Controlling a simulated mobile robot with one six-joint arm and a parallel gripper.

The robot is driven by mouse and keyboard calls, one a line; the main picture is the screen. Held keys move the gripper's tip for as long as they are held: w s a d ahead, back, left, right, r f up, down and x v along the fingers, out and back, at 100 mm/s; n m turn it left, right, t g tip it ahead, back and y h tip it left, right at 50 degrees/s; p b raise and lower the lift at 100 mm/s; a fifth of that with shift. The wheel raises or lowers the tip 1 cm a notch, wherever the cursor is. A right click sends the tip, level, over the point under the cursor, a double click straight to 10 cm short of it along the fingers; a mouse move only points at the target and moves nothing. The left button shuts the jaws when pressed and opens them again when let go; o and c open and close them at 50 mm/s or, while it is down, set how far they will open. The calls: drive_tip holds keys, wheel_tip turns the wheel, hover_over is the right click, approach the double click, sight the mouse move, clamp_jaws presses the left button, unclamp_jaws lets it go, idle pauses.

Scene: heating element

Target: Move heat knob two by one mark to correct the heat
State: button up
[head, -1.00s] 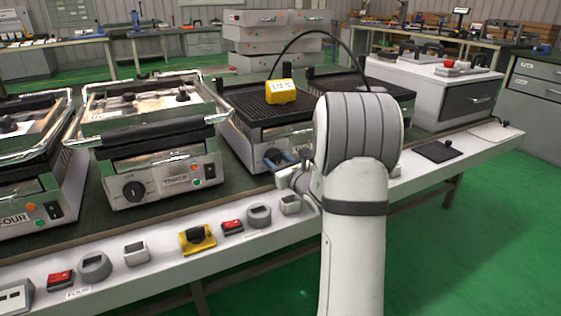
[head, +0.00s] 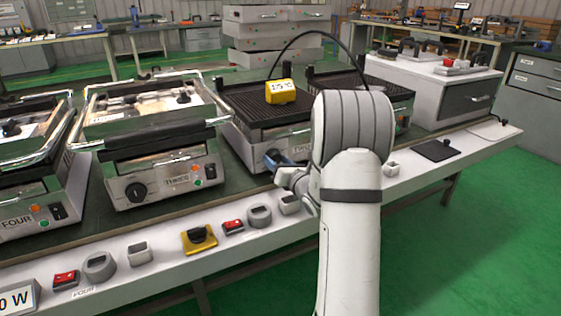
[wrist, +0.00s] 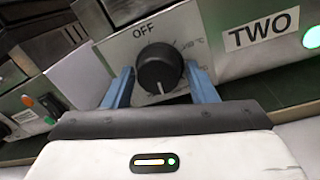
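Heat knob two (wrist: 159,68) is a round black dial on the front of the grill labelled TWO. OFF is printed above it and temperature marks run around it. Its white pointer line faces roughly downward in the wrist view. My gripper (wrist: 158,80) has blue fingers on both sides of the knob, with small gaps visible, so it looks open around it. In the head view my gripper (head: 280,161) reaches the front of grill two (head: 240,145), and its fingers partly hide the knob. A yellow temperature display (head: 280,92) sits on the grill; its reading looks like 175 °C.
Grill three (head: 160,170) stands to the left, with grill four (head: 40,205) beyond it. Red switches, grey sockets and a yellow switch box (head: 199,239) line the bench's front ledge. A white cabinet (head: 440,92) stands to the right.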

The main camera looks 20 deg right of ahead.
drive_tip(key=shift+o, duration=1.1)
drive_tip(key=s, duration=0.2)
drive_tip(key=s+p, duration=0.1)
drive_tip(key=s, duration=0.1)
drive_tip(key=s+d, duration=0.1)
drive_tip(key=s, duration=0.1)
drive_tip(key=shift+s+p, duration=0.25)
drive_tip(key=shift+p, duration=0.15)
drive_tip(key=shift+s+f, duration=0.15)
drive_tip(key=shift+s, duration=0.5)
drive_tip(key=shift+a, duration=0.1)
